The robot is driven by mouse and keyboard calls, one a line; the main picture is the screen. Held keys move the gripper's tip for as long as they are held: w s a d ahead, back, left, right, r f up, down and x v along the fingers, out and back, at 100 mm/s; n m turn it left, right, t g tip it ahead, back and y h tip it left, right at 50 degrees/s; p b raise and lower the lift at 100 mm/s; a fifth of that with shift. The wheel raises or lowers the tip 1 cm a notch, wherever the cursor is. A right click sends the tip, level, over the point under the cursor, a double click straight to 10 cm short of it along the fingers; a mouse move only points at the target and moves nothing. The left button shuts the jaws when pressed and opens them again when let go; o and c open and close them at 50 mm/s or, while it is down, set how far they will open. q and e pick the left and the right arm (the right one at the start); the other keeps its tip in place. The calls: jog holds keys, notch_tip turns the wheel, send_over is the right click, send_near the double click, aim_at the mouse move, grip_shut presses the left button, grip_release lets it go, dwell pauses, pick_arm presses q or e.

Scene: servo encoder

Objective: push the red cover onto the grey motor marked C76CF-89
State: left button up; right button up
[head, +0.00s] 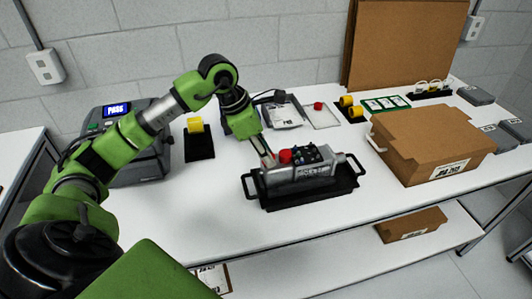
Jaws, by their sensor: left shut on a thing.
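The grey motor (305,175) lies lengthwise in a black tray (320,197) with side handles, on the white bench. The print on its front side is too small to read surely. A round red part (286,156) shows at the top of the motor, left of its black connectors (312,154). My left gripper (268,160) reaches down from above at the motor's left end, just left of that red part. It is shut, with a little red at its fingertips. The held thing is mostly hidden, and I cannot tell how it sits against the motor. My right gripper is not in view.
A grey test machine (140,165) with a "PASS" screen stands left. A cardboard box (430,145) stands right. Bare bench lies before the black tray.

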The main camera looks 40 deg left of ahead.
pick_arm(q)
jog(key=o, duration=0.7)
jog(key=shift+o, duration=0.2)
jog(key=shift+r, duration=0.1)
jog(key=v, duration=1.1)
jog(key=shift+r, duration=0.35)
jog(key=shift+s+a, duration=0.1)
